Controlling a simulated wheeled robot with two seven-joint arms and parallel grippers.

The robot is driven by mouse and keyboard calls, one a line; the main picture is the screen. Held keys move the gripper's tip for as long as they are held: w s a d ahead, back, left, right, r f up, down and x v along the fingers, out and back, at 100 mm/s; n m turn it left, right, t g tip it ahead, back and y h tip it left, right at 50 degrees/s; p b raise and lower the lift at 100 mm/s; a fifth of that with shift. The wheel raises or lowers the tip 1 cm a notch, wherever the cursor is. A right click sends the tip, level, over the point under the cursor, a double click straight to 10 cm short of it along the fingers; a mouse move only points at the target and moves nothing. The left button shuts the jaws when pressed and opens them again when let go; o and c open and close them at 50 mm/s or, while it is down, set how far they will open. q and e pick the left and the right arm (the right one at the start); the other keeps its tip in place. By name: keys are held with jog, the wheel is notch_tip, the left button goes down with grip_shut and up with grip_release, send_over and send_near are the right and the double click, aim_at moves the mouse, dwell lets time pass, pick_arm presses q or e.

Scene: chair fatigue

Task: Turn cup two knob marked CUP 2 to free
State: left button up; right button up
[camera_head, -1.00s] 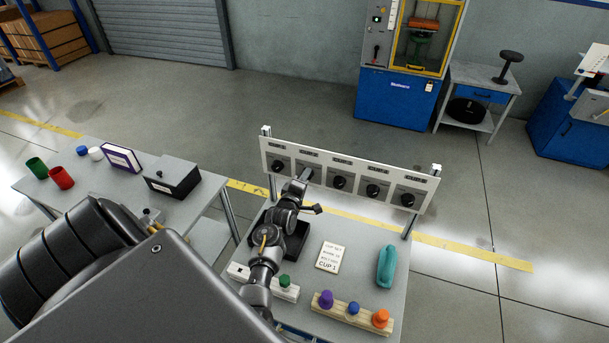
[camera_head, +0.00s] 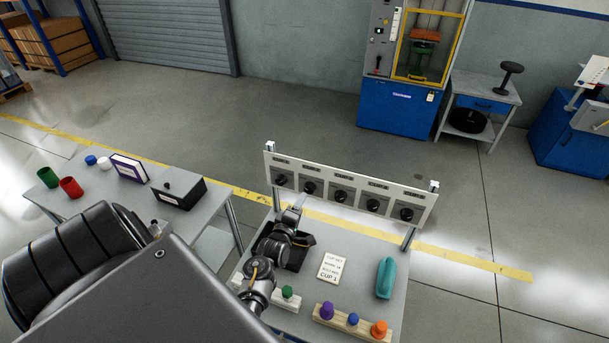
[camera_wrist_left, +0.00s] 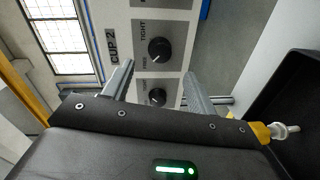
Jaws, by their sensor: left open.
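The white knob panel (camera_head: 350,188) stands at the back of the right table, with several black knobs in a row. Its labels are too small to read in the head view. In the left wrist view the CUP 2 label (camera_wrist_left: 112,47) sits beside a black knob (camera_wrist_left: 158,50), with TIGHT and FREE printed next to it. Another black knob (camera_wrist_left: 157,96) shows between my fingers. My left gripper (camera_head: 297,204) is open and empty, just short of the panel near its left end; its fingers also show in the left wrist view (camera_wrist_left: 160,88). My right gripper is not in view.
A black open bin (camera_head: 300,254) lies under my left arm. A card (camera_head: 331,268), a teal handled object (camera_head: 385,278) and a wooden block (camera_head: 340,318) with coloured knobs are on the right table. A black box (camera_head: 178,188) is on the left table.

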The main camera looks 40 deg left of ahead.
pick_arm(q)
jog(key=p+v, duration=0.1)
jog(key=v, duration=0.2)
jog(key=shift+s+d, duration=0.1)
jog(key=shift+s, duration=0.2)
dwell(0.3)
